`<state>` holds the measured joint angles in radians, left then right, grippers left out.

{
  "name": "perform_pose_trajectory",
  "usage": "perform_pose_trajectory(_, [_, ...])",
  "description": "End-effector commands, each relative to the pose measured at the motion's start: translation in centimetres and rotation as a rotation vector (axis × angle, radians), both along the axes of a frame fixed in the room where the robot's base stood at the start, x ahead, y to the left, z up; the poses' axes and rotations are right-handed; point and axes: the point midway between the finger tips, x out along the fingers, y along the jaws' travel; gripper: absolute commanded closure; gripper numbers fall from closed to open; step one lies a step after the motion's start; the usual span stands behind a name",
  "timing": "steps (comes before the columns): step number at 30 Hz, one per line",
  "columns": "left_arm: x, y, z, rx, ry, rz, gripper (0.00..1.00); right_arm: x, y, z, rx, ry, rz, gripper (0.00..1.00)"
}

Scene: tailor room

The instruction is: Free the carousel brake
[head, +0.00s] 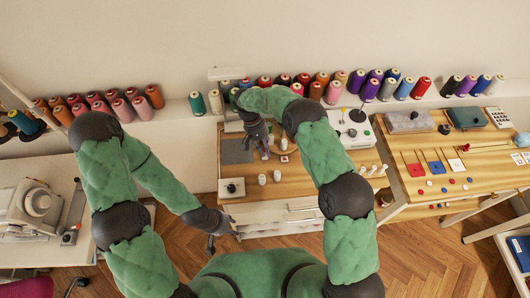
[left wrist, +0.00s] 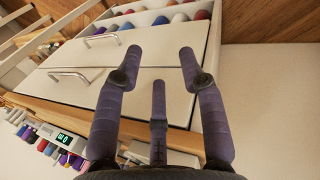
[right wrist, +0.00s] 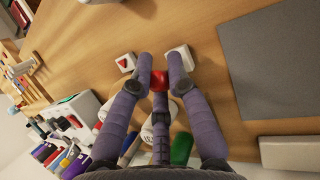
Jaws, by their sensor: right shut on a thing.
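My right gripper (head: 264,153) is low over the wooden worktop, beside a grey mat. In the right wrist view its fingertips (right wrist: 160,72) are closed in on a small red piece (right wrist: 159,82); its full shape is hidden by the fingers. Two small white blocks, one with a red triangle (right wrist: 125,63) and one plainer (right wrist: 180,58), lie just beyond the fingertips. A white unit with a dark round top (head: 354,131) stands right of the gripper; I cannot tell whether it is the carousel. My left gripper (head: 211,250) is open and empty before white drawers (left wrist: 130,70).
A grey mat (head: 237,151) lies left of the right gripper. A white box with a black knob (head: 231,188) and small white pieces (head: 262,179) stand near the front edge. Thread spools (head: 370,88) line the back shelf. A sewing machine (head: 37,203) stands at left.

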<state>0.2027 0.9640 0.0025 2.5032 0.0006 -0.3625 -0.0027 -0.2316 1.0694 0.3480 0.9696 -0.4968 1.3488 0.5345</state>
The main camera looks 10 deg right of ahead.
Motion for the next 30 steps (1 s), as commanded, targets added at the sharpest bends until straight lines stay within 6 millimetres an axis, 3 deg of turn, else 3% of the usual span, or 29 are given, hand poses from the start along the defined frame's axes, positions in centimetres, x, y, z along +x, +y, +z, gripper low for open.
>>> perform_pose_trajectory(8, [0.0, 0.0, 0.0, 0.000, 0.000, 0.000, 0.60, 0.0, 0.0, 0.0, 0.002, 0.001, 0.000, 1.00])
perform_pose_trajectory(9, [0.0, 0.0, 0.0, 0.000, 0.000, 0.000, 0.60, 0.0, 0.0, 0.0, 0.002, 0.001, 0.000, 0.80])
perform_pose_trajectory(12, [0.0, 0.0, 0.0, 0.000, 0.000, 0.000, 0.60, 0.0, 0.0, 0.0, 0.002, 0.000, 0.000, 0.58])
perform_pose_trajectory(23, [0.0, 0.0, 0.1, 0.000, -0.001, 0.000, 0.60, 0.0, 0.0, 0.1, 0.000, -0.006, 0.000, 0.58])
perform_pose_trajectory(30, [0.0, 0.0, 1.4, 0.000, 0.000, 0.000, 0.60, -0.5, -0.1, 0.3, -0.005, -0.091, 0.000, 0.58])
